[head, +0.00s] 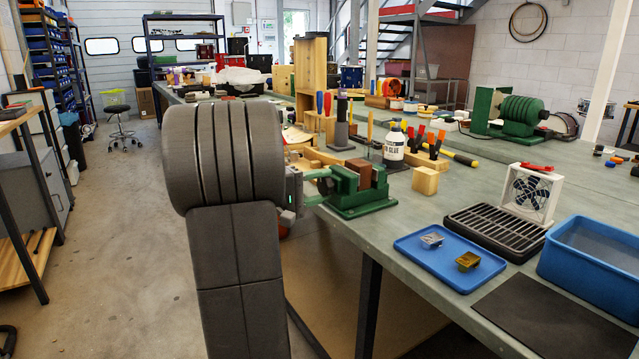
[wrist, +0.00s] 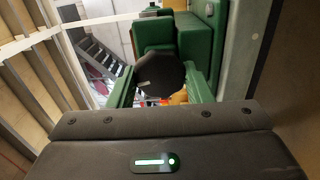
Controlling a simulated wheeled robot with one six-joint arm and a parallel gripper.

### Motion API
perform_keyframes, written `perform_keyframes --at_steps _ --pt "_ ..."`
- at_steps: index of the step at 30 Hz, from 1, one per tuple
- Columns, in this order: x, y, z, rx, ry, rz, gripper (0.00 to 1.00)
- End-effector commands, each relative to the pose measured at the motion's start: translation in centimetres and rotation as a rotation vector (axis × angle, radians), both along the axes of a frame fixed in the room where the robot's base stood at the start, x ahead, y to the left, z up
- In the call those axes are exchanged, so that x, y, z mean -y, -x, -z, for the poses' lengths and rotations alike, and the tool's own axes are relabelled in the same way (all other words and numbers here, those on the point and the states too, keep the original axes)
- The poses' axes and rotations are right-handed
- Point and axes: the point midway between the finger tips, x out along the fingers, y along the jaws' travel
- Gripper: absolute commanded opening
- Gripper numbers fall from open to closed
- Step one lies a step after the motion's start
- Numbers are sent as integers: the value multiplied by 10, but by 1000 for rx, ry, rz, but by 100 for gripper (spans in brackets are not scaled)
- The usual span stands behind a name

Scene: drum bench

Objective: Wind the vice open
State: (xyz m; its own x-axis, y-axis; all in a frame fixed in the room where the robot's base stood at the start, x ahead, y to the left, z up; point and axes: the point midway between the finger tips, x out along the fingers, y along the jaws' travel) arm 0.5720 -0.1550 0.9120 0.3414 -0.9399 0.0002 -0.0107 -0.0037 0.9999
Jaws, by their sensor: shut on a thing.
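The green vice (head: 362,204) stands at the near left edge of the bench in the head view, with reddish-brown blocks at its jaws. Its green body (wrist: 206,30) fills the upper middle of the wrist view. A dark, many-sided knob (wrist: 160,74) with a small pale mark faces the wrist camera at the vice's near end. My gripper (head: 323,186) reaches the vice from the left. In the wrist view, the green fingers of my gripper (wrist: 159,88) are on either side of the knob, shut on it. The screw behind the knob is hidden.
A wooden block (head: 425,181), a white glue bottle (head: 394,150) and upright tools stand close beyond the vice. A blue tray (head: 420,253) with two small metal parts, a black rack (head: 495,231) and a blue bin (head: 590,262) are to the right. The floor at left is mostly clear.

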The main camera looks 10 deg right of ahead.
Motion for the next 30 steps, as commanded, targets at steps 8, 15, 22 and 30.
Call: perform_keyframes --at_steps 8,15,22,30 --pt "1 -1 -3 -248 91 0 23" --pt "1 0 -3 -463 169 1 23" --pt "1 0 -3 -662 242 2 23" --pt "1 0 -2 -853 312 1 23"
